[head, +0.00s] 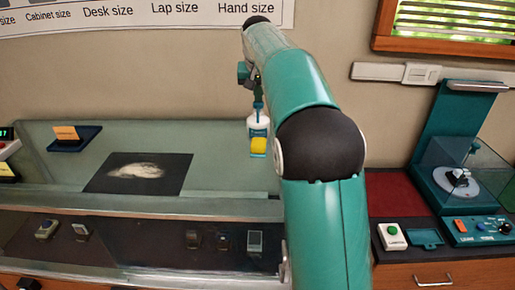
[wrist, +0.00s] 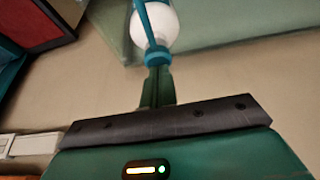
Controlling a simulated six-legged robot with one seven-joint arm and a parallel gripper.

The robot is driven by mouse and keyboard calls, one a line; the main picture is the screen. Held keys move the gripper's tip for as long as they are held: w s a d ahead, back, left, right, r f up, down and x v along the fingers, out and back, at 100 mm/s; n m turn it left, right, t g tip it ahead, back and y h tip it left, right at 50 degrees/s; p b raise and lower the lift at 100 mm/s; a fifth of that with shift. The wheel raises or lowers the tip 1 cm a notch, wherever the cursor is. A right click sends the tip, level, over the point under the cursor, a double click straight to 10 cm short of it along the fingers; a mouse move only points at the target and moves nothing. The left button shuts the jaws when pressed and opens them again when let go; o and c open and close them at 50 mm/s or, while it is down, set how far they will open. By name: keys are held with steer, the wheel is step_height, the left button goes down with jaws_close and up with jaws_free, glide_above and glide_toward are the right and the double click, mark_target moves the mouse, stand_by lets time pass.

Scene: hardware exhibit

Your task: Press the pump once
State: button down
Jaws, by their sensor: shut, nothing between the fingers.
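The pump bottle (head: 258,122) is white with a teal pump top and stands upright on the counter at the back wall, left of my arm in the head view. In the wrist view the white bottle (wrist: 162,24) shows at the top, with its teal pump head (wrist: 156,57) and a teal spout. My gripper (head: 257,96) is shut and empty, directly above the pump. In the wrist view the closed fingertips (wrist: 158,70) are lined up with the pump head, very near or touching it; I cannot tell which. My arm hides the area right of the bottle.
A black mat (head: 110,180) with a pale fossil-like shape lies to the left. A glass-fronted case (head: 140,240) runs below. A turntable device (head: 456,183) stands at right. The wall is close behind.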

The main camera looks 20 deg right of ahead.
steer(key=shift+f, duration=0.15)
steer(key=shift+r, duration=1.35)
steer(key=shift+r, duration=0.15)
step_height(320, 180, up, 6)
steer(key=shift+f, duration=0.1)
steer(key=shift+s, duration=0.1)
stand_by(0.4)
